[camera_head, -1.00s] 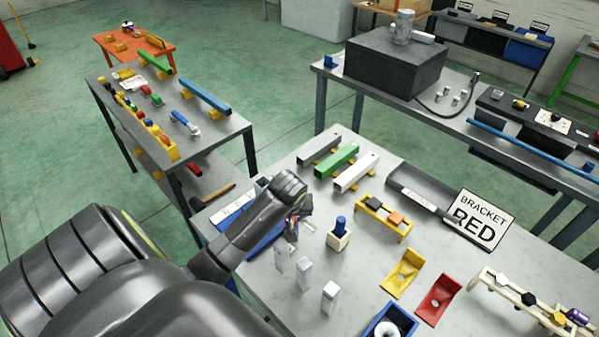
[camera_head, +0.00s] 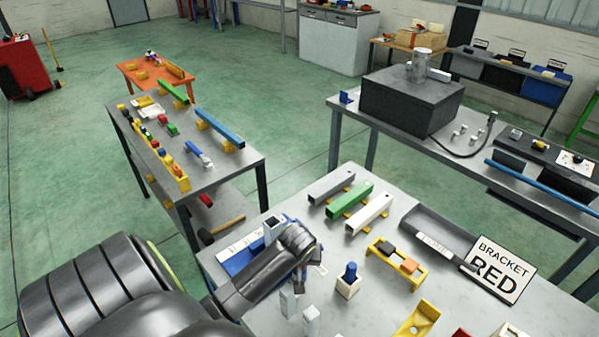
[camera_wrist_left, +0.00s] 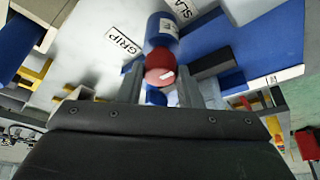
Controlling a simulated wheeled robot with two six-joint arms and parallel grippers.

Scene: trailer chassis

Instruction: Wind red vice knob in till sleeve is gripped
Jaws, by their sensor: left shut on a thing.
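In the left wrist view the red vice knob (camera_wrist_left: 159,67) sits between the two fingers of my left gripper (camera_wrist_left: 160,88), which is shut on it. A blue cylinder (camera_wrist_left: 162,28) with a pale label lies just beyond the knob. "GRIP" (camera_wrist_left: 123,41) and "SLA..." (camera_wrist_left: 183,8) labels are on the pale surface to either side. In the head view my left gripper (camera_head: 314,262) reaches over the bench, and my arm hides the knob and much of the blue vice (camera_head: 236,262). I cannot tell whether the sleeve is gripped. My right gripper is not in view.
The bench (camera_head: 375,300) also holds a wooden block with a blue top (camera_head: 348,281), upright metal blocks (camera_head: 311,320), a yellow rack (camera_head: 397,264), coloured bars (camera_head: 350,208), a grey tray (camera_head: 436,234) and a "BRACKET RED" sign (camera_head: 497,270). A side table (camera_head: 225,165) stands to the left.

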